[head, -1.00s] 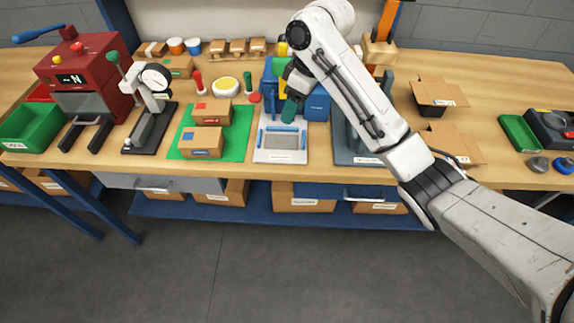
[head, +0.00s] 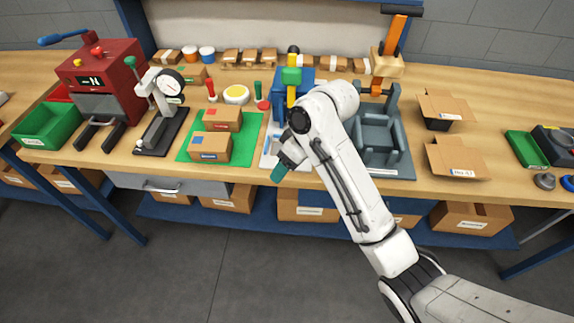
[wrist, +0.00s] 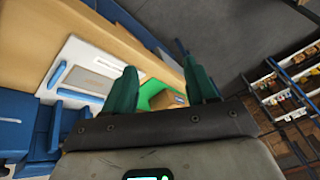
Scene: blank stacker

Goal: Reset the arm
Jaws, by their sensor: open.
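My gripper (head: 279,172) has green fingers and hangs at the front edge of the workbench, in front of the white plate (head: 268,158). In the wrist view my gripper (wrist: 166,88) shows two green fingers spread apart, with nothing between them held. The white plate also shows in the wrist view (wrist: 92,80), left of the fingers. My white arm hides part of the blue stacker (head: 281,105) and of the plate.
A green mat (head: 247,135) with two cardboard boxes lies left of my gripper. A grey fixture (head: 378,135) stands right of my arm, with open cartons (head: 455,160) beyond. A red press (head: 103,75) stands far left. Floor space in front of the bench is clear.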

